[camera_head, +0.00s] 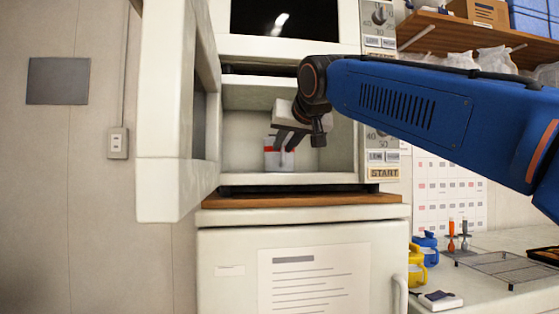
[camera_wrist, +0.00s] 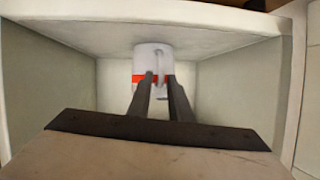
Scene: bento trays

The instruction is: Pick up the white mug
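The white mug (camera_head: 272,160) with a red band stands upright on the floor of the lower open microwave. In the wrist view, which looks upside down, the mug (camera_wrist: 146,60) is straight ahead with its handle (camera_wrist: 161,66) facing me. My gripper (camera_head: 288,141) reaches into the microwave at the mug's near side. In the wrist view my gripper (camera_wrist: 160,76) has its fingers apart, one on each side of the handle, with a gap visible between them. Whether a finger touches the mug I cannot tell. The fingers hide part of the band.
The microwave door (camera_head: 167,120) is swung open on the left. The microwave walls surround the mug, with free room on both sides. A second microwave (camera_head: 295,25) is above. A yellow mug (camera_head: 416,268) and a blue mug (camera_head: 427,243) stand on the counter at right.

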